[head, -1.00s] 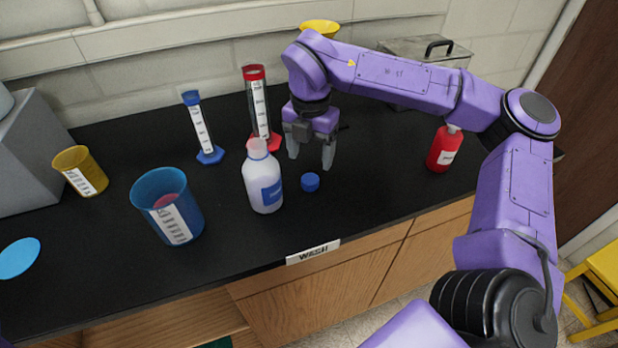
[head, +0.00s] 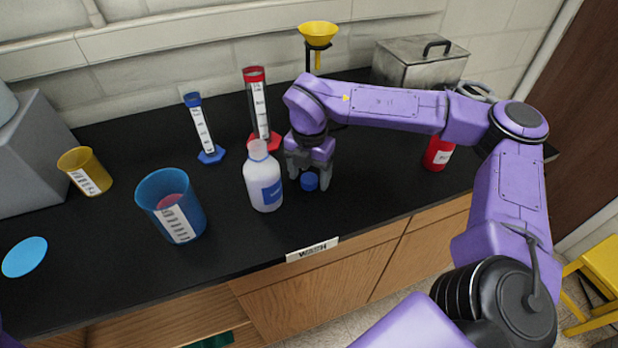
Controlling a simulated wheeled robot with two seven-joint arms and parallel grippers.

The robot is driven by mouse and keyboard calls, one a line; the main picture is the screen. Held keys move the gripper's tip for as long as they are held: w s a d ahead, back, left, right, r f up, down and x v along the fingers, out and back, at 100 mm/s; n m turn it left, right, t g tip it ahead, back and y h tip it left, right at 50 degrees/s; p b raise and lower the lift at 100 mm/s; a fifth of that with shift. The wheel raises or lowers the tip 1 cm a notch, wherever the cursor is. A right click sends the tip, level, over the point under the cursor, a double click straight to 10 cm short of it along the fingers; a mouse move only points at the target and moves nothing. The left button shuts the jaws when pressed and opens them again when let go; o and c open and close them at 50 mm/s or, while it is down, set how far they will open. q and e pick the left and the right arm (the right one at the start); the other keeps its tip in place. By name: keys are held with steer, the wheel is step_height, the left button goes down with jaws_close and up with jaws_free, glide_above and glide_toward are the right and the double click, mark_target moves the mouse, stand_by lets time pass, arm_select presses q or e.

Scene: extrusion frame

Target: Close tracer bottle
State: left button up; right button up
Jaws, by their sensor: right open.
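The tracer bottle seems to be the white bottle with a blue label (head: 264,184), standing upright on the black bench with its neck uncapped. A blue cap (head: 309,182) lies on the bench just right of it. My right gripper (head: 309,184) points down over the cap, its two fingers open, one on each side of the cap. Whether the fingers touch the cap cannot be told. My left gripper is not in view.
A blue beaker (head: 171,206) with a pinkish content stands left of the bottle. Blue (head: 203,130) and red (head: 260,108) cylinders stand behind. A red bottle (head: 437,153), a yellow funnel (head: 318,35) and a metal box (head: 420,65) are farther right. The bench front is clear.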

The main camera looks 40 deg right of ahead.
steer(key=c, duration=1.1)
steer(key=shift+r, duration=0.45)
steer(key=shift+s+a+r+b, duration=1)
steer(key=shift+s+a+r, duration=0.5)
steer(key=shift+s+r, duration=0.45)
steer(key=shift+s+a+r+b, duration=0.95)
steer(key=shift+s+a+r, duration=0.65)
steer(key=shift+r, duration=0.5)
steer(key=shift+s+a+r+b, duration=1)
steer(key=shift+s+a+r, duration=0.35)
steer(key=shift+s+r, duration=0.65)
steer(key=shift+w, duration=0.15)
